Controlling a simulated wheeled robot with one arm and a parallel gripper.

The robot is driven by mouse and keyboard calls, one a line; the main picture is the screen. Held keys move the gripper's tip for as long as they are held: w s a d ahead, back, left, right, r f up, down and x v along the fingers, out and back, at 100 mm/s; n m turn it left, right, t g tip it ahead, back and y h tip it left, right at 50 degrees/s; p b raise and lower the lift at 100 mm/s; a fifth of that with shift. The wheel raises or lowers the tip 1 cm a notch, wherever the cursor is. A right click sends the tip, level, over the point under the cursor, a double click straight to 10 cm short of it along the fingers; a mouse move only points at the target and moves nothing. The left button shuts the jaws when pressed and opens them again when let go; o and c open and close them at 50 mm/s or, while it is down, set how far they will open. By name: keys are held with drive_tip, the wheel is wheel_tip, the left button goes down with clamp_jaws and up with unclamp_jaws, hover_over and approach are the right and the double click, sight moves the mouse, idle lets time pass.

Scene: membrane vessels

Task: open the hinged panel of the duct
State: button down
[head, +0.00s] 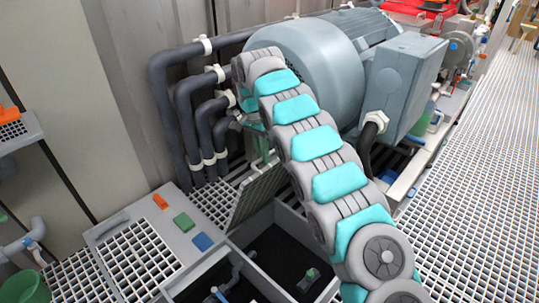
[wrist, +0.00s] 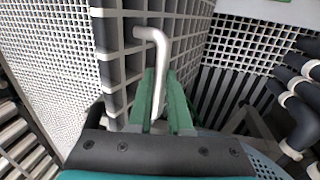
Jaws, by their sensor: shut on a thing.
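The hinged panel (head: 258,194) is a pale grid. In the head view it stands steeply tilted up at the far edge of the duct (head: 236,247), whose dark inside shows. In the wrist view the panel's grid (wrist: 122,72) rises close in front of my gripper (wrist: 161,80). A bent metal handle (wrist: 152,35) comes off the panel. My gripper's green fingers are shut on the handle, with its bent end sticking out beyond them.
A large grey motor (head: 310,65) with a box (head: 402,85) stands behind my arm. Dark pipes (head: 183,105) run down the wall at left. A grey deck with orange, green (head: 184,222) and blue blocks lies left of the duct. Open grating floor (head: 480,180) is at right.

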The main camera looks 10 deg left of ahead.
drive_tip(key=shift+w+a, duration=0.15)
drive_tip(key=shift+a, duration=0.3)
drive_tip(key=c, duration=1)
unclamp_jaws()
drive_tip(key=shift+c, duration=0.2)
drive_tip(key=shift+o, duration=1)
drive_tip(key=shift+w, duration=0.1)
drive_tip(key=shift+d, duration=0.15)
